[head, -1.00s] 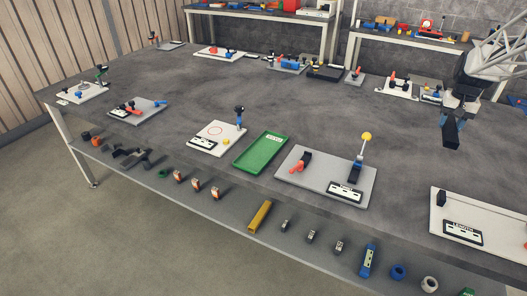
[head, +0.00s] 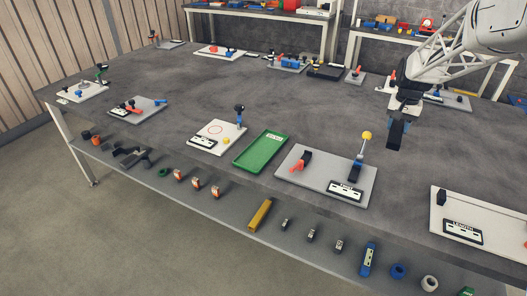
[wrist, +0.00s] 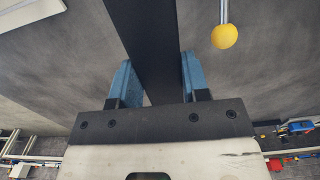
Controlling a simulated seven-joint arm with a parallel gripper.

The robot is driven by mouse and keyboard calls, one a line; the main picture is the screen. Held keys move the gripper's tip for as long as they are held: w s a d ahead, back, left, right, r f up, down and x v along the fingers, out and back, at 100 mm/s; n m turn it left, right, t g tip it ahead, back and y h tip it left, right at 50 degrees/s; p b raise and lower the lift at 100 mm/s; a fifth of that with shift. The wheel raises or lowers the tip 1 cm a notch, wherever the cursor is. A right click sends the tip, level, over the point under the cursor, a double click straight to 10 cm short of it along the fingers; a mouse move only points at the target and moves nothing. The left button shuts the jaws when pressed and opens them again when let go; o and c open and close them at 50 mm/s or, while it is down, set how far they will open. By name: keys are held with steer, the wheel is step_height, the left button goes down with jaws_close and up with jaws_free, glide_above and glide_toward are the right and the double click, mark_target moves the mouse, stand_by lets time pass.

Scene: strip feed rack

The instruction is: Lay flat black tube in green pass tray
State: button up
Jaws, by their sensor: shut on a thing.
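The black tube (wrist: 148,45) is held between the blue fingers of my gripper (wrist: 153,85) and runs up out of the top of the wrist view. In the head view my gripper (head: 402,122) is shut on the tube (head: 395,136), which hangs below the fingers above the grey table. The green pass tray (head: 262,152) lies flat on the table, left of and nearer than my gripper. It looks empty apart from a white label at its far end. The tube is well apart from the tray.
A grey fixture plate (head: 322,181) with a red clamp and a yellow-knobbed post (head: 366,136) stands between tray and gripper. The yellow knob also shows in the wrist view (wrist: 224,36). A white plate (head: 215,137) stands left of the tray. Bare table lies behind the tray.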

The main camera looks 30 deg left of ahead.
steer(key=s+a+f, duration=0.3)
steer(key=s+a, duration=0.5)
steer(key=a, duration=0.3)
steer(key=s+a+f, duration=0.3)
steer(key=s+a, duration=0.5)
steer(key=a, duration=0.3)
steer(key=s+a+f, duration=0.4)
steer(key=s+a, duration=0.5)
steer(key=a, duration=0.2)
steer(key=shift+a, duration=0.3)
glide_above(262, 151)
steer(key=shift+s+d+f, duration=0.2)
steer(key=shift+d+f, duration=0.05)
steer(key=shift+f, duration=0.5)
steer(key=shift+w+a, duration=0.3)
steer(key=shift+w, duration=0.05)
steer(key=shift+f, duration=1.8)
steer(key=shift+f, duration=0.15)
